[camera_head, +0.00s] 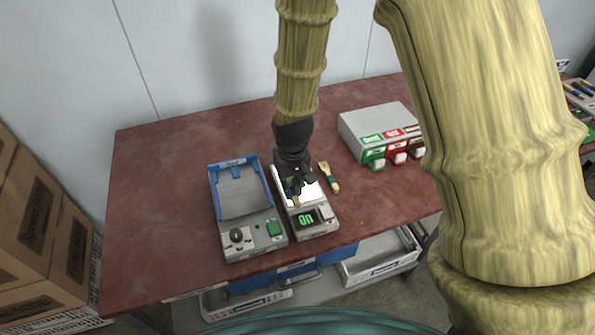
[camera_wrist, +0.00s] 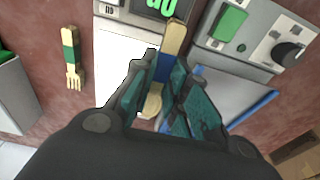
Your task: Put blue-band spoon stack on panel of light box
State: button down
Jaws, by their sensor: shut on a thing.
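The blue-band spoon stack (camera_wrist: 174,38) is pale wood with a blue band. My gripper (camera_wrist: 164,66) is shut on it around the band, and its fingers hide part of the stack. The light box (camera_head: 321,229) is a grey unit with a lit white panel (camera_wrist: 117,62) and a green "On" display (camera_head: 306,218). In the head view my gripper (camera_head: 298,184) is over the panel, hiding part of it. The stack's handle points towards the display end. I cannot tell whether the stack touches the panel.
A green-band wooden fork (camera_head: 329,177) lies right of the light box. A grey device with a blue-rimmed tray (camera_head: 213,190) stands close on the left. A grey dispenser (camera_head: 375,121) with green, red and brown labels is at the back right. The red table's left side (camera_head: 160,200) is clear.

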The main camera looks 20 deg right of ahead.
jog(key=w+d, duration=0.1)
jog(key=w, duration=0.1)
jog(key=w+d+p, duration=0.1)
jog(key=w, duration=0.1)
jog(key=w+d+p, duration=0.1)
jog(key=w, duration=0.2)
jog(key=shift+d+f, duration=0.35)
jog(key=shift+d, duration=0.05)
jog(key=shift+f+p, duration=0.8)
jog(key=shift+f, duration=0.95)
jog(key=shift+f, duration=0.15)
jog(key=c, duration=1.4)
grip_release()
jog(key=shift+o, duration=0.2)
notch_tip(320, 180, up, 12)
jog(key=s+b, duration=0.1)
jog(key=b, duration=0.2)
jog(key=shift+b, duration=0.3)
jog(key=shift+s, duration=0.1)
